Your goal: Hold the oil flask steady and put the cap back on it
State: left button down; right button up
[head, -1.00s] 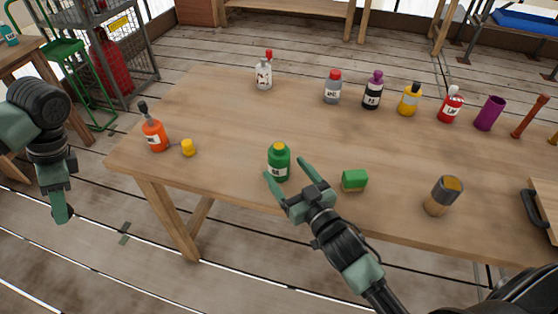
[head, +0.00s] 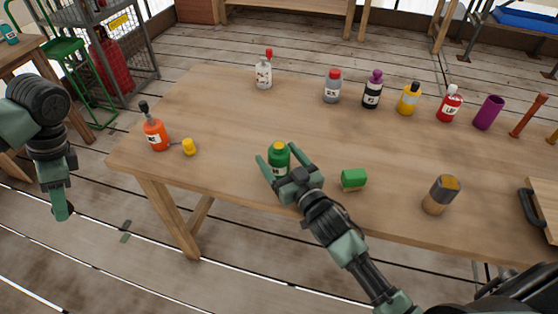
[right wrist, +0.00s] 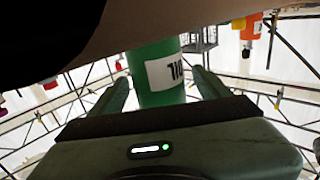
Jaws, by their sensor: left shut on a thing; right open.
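The green oil flask (head: 280,155) stands upright near the table's front edge with a yellow top (head: 278,146). I cannot tell whether that top is a seated cap. My right gripper (head: 280,161) is open, with one finger on each side of the flask. In the right wrist view the flask (right wrist: 158,72), with its white label, appears upside down between the fingers (right wrist: 165,88).
An orange bottle (head: 155,134) and a small yellow piece (head: 189,147) are left. Several bottles line the back; the table's middle is clear.

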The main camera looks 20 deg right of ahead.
jog(key=c, duration=1.5)
jog(key=shift+c, duration=0.2)
